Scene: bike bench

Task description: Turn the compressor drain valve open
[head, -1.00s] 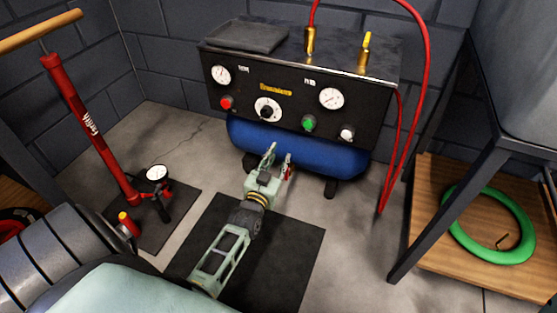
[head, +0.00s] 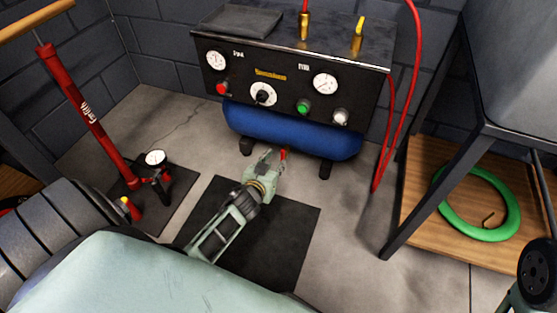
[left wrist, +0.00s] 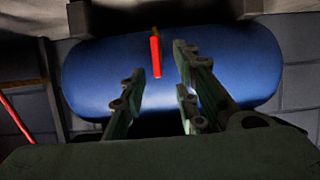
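The compressor's blue tank (head: 290,130) sits under its black gauge panel (head: 285,85). The drain valve's red lever (head: 283,153) shows at the tank's lower front edge, close to my left gripper (head: 274,160). In the left wrist view the red lever (left wrist: 156,57) with a small brass end stands against the blue tank (left wrist: 95,75). My left gripper (left wrist: 160,78) is open there, its fingers apart. The lever lies in line with the gap between them; I cannot tell whether it touches a finger. My right gripper is out of view.
A dark mat (head: 290,225) lies under my left arm. A red floor pump (head: 90,115) stands at left. A red hose (head: 384,150) hangs right of the compressor. A metal table leg (head: 430,200) and a wooden shelf with a green ring (head: 450,220) are at right.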

